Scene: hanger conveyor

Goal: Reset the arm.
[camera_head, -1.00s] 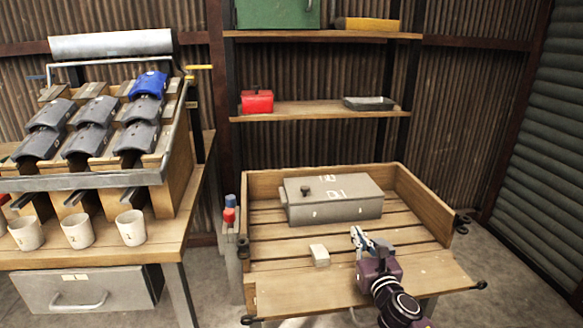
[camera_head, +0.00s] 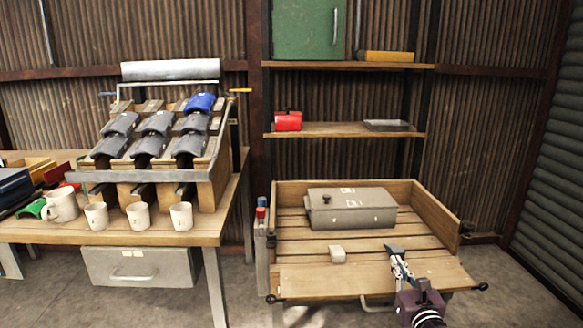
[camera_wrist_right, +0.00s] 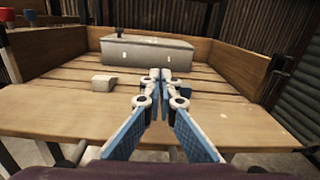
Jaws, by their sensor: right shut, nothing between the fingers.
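My right gripper (camera_head: 397,262) is shut and empty, over the front part of a slatted wooden tray table (camera_head: 440,268). It also shows in the right wrist view (camera_wrist_right: 160,78), its fingertips together and pointing at a grey box. The grey metal box (camera_head: 350,212) lies at the back of the tray, apart from my fingers. A small pale block (camera_head: 338,254) lies on the slats to the left of my right gripper, and in the right wrist view (camera_wrist_right: 104,83) it is also left of the fingers. My left gripper is not in view.
A workbench (camera_head: 205,226) at left carries a sloped rack with dark curved pieces and a blue one (camera_head: 199,103). White mugs (camera_head: 181,216) stand along its front. Shelves behind hold a red box (camera_head: 288,121) and a dark tray (camera_head: 387,125). Floor (camera_head: 510,290) is clear at right.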

